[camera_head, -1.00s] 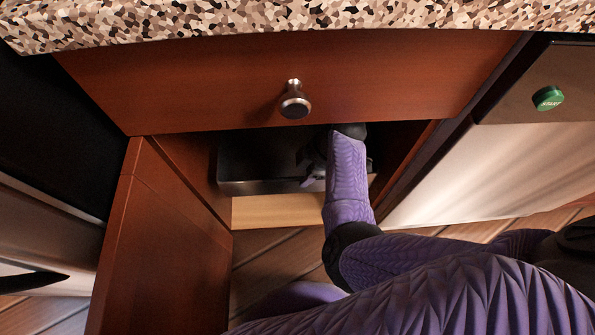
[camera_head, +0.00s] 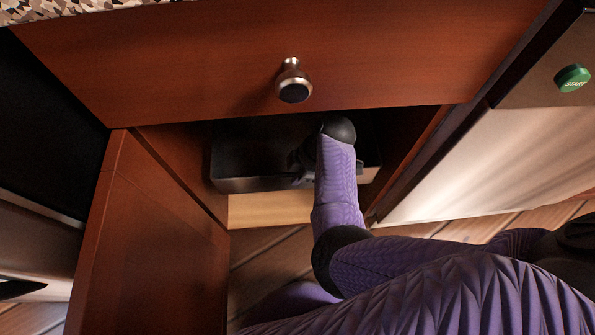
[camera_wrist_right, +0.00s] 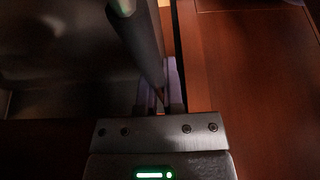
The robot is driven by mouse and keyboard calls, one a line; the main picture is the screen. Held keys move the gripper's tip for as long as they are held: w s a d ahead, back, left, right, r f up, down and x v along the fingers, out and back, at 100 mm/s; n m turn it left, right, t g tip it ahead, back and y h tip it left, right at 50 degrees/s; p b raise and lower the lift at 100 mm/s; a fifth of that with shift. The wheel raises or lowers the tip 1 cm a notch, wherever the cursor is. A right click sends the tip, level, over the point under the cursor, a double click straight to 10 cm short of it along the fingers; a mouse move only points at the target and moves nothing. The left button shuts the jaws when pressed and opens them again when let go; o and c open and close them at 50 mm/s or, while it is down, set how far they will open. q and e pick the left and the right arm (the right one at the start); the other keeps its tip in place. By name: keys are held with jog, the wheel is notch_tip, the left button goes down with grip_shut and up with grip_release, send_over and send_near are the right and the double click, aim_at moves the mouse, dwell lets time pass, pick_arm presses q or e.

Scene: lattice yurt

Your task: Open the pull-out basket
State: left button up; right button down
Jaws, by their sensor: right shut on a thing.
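The pull-out basket (camera_head: 235,184) is a dark box with a metallic front edge, low inside the open cabinet under the drawer. It stands mostly inside, its back in shadow. My right gripper (camera_head: 303,165) is at the basket's front, partly hidden behind my purple forearm. In the right wrist view, my gripper's fingers (camera_wrist_right: 160,98) show between a grey metal surface on the left and a wooden panel on the right. My left gripper is out of view.
A wooden drawer front (camera_head: 200,60) with a round metal knob (camera_head: 294,82) overhangs the opening. The cabinet door (camera_head: 150,240) stands open on the left. Wooden floor (camera_head: 265,265) lies clear in front.

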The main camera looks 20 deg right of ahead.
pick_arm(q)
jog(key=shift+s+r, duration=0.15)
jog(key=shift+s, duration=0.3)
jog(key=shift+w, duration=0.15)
